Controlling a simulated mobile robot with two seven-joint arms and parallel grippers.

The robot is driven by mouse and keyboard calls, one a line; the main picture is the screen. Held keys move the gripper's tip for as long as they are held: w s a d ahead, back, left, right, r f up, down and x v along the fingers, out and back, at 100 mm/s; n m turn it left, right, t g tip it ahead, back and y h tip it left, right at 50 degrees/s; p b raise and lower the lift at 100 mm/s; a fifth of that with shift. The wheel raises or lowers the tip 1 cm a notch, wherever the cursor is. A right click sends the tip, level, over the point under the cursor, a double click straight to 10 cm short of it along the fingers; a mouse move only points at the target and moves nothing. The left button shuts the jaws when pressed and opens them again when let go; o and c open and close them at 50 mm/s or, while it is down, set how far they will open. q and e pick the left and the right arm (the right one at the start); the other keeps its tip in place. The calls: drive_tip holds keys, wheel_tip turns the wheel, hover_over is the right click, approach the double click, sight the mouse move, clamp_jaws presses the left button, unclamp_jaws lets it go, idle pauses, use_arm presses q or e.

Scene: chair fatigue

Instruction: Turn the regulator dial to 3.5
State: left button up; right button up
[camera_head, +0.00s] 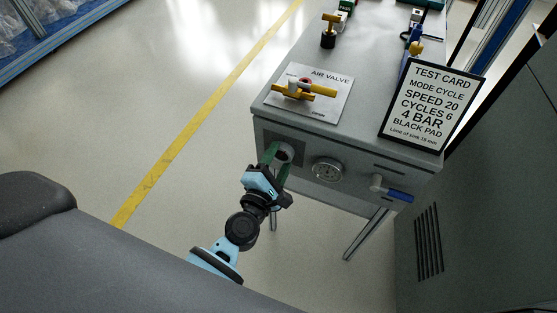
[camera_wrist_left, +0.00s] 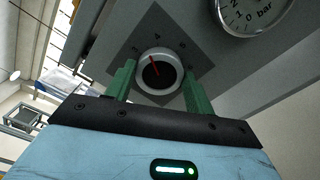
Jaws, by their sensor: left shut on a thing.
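The regulator dial (camera_wrist_left: 159,72) is a round knob with a pale rim, a black face and a red pointer line, on a dark square plate on the front of the bench. In the head view the left gripper (camera_head: 276,152) reaches the dial (camera_head: 284,152) from the front left. My right gripper is not in view.
A pressure gauge (camera_head: 327,170) marked bar sits right of the dial, with a blue-handled valve (camera_head: 394,190) further right. On the bench top are a yellow air valve (camera_head: 312,90) and a test card (camera_head: 431,105) reading 4 BAR. A grey cabinet (camera_head: 480,200) stands at right.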

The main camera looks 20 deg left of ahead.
use_arm(q)
drive_tip(key=shift+n, duration=0.5)
drive_tip(key=o, duration=1)
drive_tip(key=shift+c, duration=0.2)
drive_tip(key=s, duration=0.8)
drive_tip(key=shift+a+b, duration=0.15)
drive_tip(key=shift+b, duration=0.3)
